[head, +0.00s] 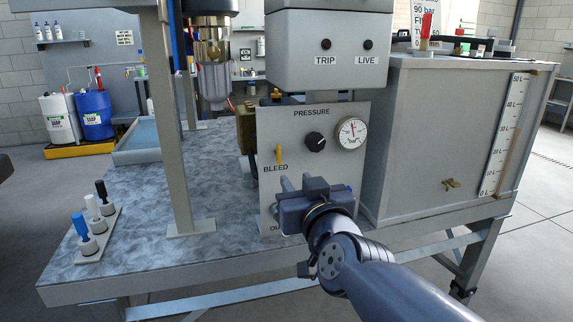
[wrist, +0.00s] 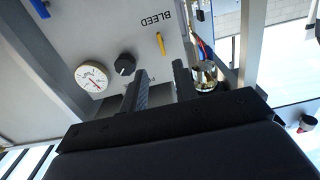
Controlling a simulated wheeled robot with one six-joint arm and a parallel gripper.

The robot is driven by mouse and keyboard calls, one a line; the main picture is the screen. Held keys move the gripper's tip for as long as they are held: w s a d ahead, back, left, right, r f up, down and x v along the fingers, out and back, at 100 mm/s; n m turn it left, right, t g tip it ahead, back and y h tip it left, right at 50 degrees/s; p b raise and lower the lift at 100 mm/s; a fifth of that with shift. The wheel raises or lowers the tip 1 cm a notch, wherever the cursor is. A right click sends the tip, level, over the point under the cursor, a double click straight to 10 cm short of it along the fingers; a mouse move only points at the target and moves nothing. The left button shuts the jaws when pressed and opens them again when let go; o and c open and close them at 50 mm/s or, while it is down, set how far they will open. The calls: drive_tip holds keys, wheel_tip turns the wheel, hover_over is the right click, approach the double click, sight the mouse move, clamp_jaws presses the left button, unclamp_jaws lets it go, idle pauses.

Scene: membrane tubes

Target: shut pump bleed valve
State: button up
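The bleed valve's yellow lever (head: 280,155) stands upright on the grey pump panel (head: 290,122), just above the BLEED label. It also shows in the wrist view (wrist: 160,43), upside down with the label, past my fingertips. My gripper (head: 294,182) is in front of the panel, below and slightly right of the lever. In the wrist view my gripper (wrist: 161,68) is open, with nothing between its two fingers. The lever appears apart from both fingers.
Right of the lever are a black PRESSURE knob (head: 315,141) and a round gauge (head: 351,133). A TRIP/LIVE box (head: 330,50) hangs above. A grey tank (head: 425,135) stands right, a post (head: 170,120) left. A tube rack (head: 97,235) sits at the bench's left.

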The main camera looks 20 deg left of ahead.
sight(280, 156)
drive_tip(key=x, duration=0.3)
drive_tip(key=b+x, duration=0.1)
drive_tip(key=x, duration=0.7)
drive_tip(key=shift+a+r+b, duration=0.1)
drive_tip(key=shift+r+b, duration=0.15)
drive_tip(key=shift+b, duration=0.15)
clamp_jaws()
